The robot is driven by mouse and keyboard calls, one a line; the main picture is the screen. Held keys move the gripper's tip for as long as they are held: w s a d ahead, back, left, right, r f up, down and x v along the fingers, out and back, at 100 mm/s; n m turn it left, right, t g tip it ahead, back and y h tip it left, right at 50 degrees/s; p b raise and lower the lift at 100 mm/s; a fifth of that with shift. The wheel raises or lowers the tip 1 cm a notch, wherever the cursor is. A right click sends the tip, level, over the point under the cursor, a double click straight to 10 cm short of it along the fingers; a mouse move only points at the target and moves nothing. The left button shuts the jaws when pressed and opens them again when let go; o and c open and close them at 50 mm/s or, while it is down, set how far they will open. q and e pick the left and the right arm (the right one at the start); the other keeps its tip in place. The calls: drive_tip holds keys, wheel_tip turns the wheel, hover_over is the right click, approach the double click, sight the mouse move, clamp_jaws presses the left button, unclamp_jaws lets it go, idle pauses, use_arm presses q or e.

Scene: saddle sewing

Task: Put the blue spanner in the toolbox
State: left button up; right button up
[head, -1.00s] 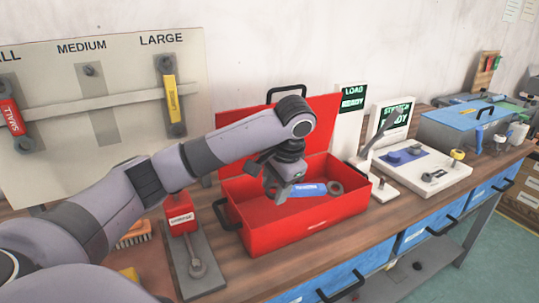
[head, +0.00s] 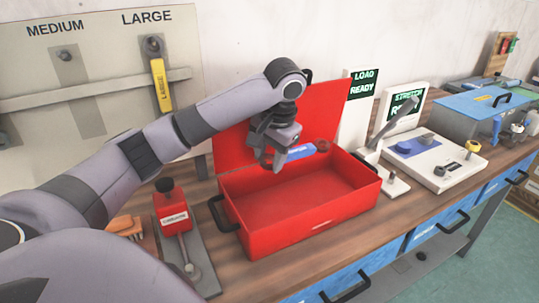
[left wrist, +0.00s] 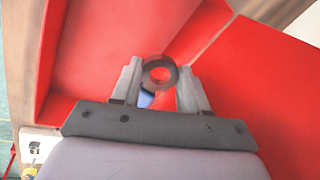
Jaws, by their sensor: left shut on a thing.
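The blue spanner (head: 302,152) is held roughly level in my left gripper (head: 278,163), in front of the toolbox's raised red lid. Its dark ring end points right in the head view. In the left wrist view the spanner's ring (left wrist: 160,73) shows between the fingertips, with a bit of blue below it. The red toolbox (head: 315,222) stands open on the bench, and its visible floor is bare. My left gripper is shut on the spanner, above the box's back part. My right gripper is not in view.
A red bottle-like tool (head: 172,205) on a grey plate stands left of the toolbox. A white machine (head: 430,160) and a blue case (head: 480,110) stand to the right. A yellow LARGE spanner (head: 160,85) hangs on the board behind.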

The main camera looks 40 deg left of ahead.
use_arm(q)
drive_tip(key=b, duration=0.1)
hover_over(268, 209)
drive_tip(key=shift+d+f, duration=0.15)
drive_tip(key=shift+f, duration=2.45)
drive_tip(key=shift+d+f, duration=0.1)
drive_tip(key=shift+f, duration=2.45)
drive_tip(key=shift+f, duration=1.3)
drive_tip(key=o, duration=1.2)
drive_tip(key=shift+o, duration=0.2)
drive_tip(key=shift+f, duration=0.1)
drive_tip(key=shift+s+d, duration=0.1)
drive_tip(key=v, duration=0.7)
drive_tip(key=shift+r, duration=0.25)
